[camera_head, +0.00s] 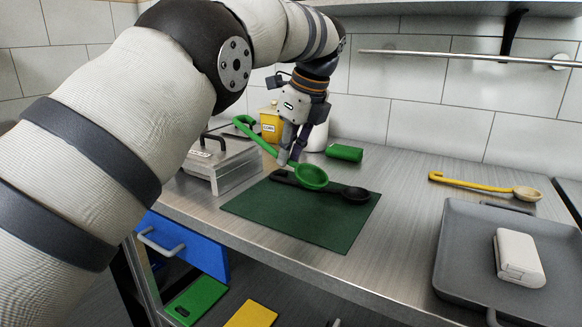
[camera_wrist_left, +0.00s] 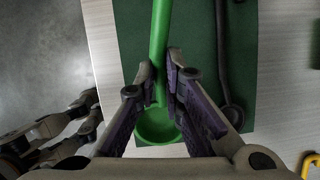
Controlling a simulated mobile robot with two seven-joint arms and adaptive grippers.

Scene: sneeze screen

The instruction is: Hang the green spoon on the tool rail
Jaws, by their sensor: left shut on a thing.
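The green spoon (camera_head: 266,147) is held above the dark green mat, its hooked handle end up to the left and its bowl low to the right. My left gripper (camera_head: 287,160) is shut on the spoon's handle close to the bowl; the left wrist view shows the handle (camera_wrist_left: 162,40) running between the fingers (camera_wrist_left: 163,95) and the bowl below them. The tool rail (camera_head: 450,54) is a thin metal bar on the tiled wall at upper right, well apart from the spoon. Part of what looks like my right gripper (camera_wrist_left: 70,125) shows at lower left in the left wrist view, its fingertips unclear.
A black spoon (camera_head: 352,194) lies on the mat (camera_head: 300,225). A yellow spoon (camera_head: 470,185) and a grey tray (camera_head: 450,255) with a white box (camera_head: 518,258) are at right. A metal container (camera_head: 230,172), yellow bin (camera_head: 270,124) and green block (camera_head: 345,152) stand behind or left.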

